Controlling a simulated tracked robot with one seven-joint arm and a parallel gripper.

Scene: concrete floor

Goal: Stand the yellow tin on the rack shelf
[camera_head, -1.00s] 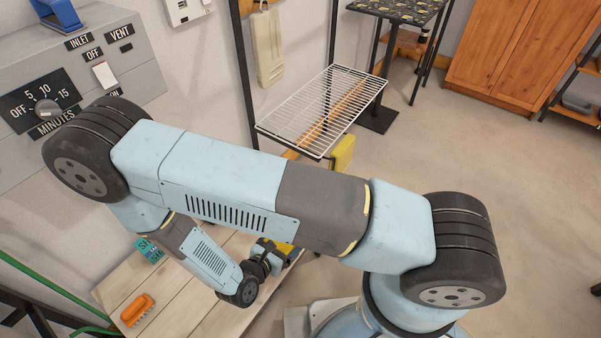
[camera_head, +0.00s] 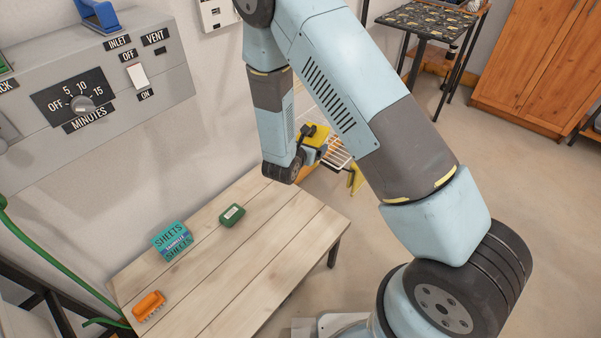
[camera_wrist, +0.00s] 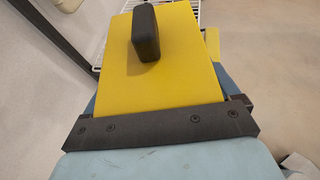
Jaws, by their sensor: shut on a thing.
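The yellow tin (camera_head: 318,131) is held in my gripper (camera_head: 310,141), raised above the far end of the wooden table. In the wrist view the yellow tin (camera_wrist: 160,75) fills the middle, with a dark finger (camera_wrist: 146,34) across its face; the other finger is hidden. The rack shelf (camera_head: 335,152) is a white wire grid just behind and right of the tin, mostly hidden by my arm. A strip of the shelf (camera_wrist: 190,4) shows beyond the tin in the wrist view. I cannot tell the gap between tin and shelf.
On the wooden table (camera_head: 255,250) lie a teal SHEETS box (camera_head: 172,240), a green block (camera_head: 232,215) and an orange brush (camera_head: 148,305). A grey control panel (camera_head: 90,80) is on the left wall. A yellow item (camera_head: 356,180) is by the rack. Floor at right is clear.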

